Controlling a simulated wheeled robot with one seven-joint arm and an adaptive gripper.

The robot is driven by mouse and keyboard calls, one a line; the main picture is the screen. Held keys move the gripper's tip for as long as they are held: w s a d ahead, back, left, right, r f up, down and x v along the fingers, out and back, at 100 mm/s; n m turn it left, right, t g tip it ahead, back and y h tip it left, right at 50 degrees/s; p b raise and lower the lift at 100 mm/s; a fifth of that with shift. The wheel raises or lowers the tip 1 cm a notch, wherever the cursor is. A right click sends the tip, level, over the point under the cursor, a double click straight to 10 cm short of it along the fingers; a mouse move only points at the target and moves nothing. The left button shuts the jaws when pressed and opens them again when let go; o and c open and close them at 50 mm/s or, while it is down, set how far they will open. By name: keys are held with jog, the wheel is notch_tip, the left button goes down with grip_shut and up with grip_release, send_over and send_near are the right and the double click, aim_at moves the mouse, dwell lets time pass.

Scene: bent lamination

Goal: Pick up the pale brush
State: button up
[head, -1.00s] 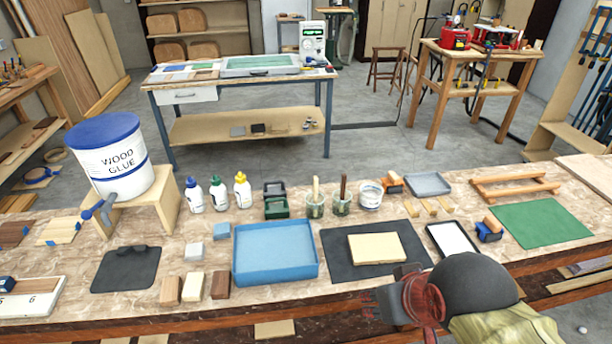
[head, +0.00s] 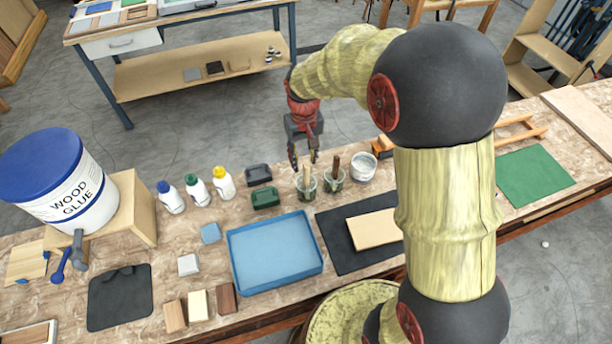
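The pale brush (head: 307,173) stands handle up in the left of two small glass jars (head: 306,188) at the back of the bench. A brush with a dark brown handle (head: 335,165) stands in the right jar (head: 333,183). My gripper (head: 304,162) points down over the left jar, its two fingers apart, with the pale handle's top showing between and just below the fingertips. I cannot tell whether a finger touches the handle. The brush's lower end is hidden in the jar.
A white tub (head: 363,167) stands right of the jars. Green (head: 265,197) and dark (head: 258,174) small boxes and several glue bottles (head: 197,190) stand left. A blue tray (head: 275,252) and a black mat (head: 340,254) with a pale board (head: 374,229) lie in front.

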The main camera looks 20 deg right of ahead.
aim_at(306, 175)
jog(key=f, duration=0.2)
jog(key=f+b, duration=0.1)
jog(key=f, duration=0.2)
jog(key=d+f, duration=0.1)
jog(key=f, duration=0.2)
jog(key=shift+w+f+b, duration=0.1)
jog(key=shift+b, duration=0.2)
jog(key=shift+a+f, duration=0.1)
jog(key=shift+f, duration=0.3)
jog(key=shift+c, duration=0.7)
grip_shut()
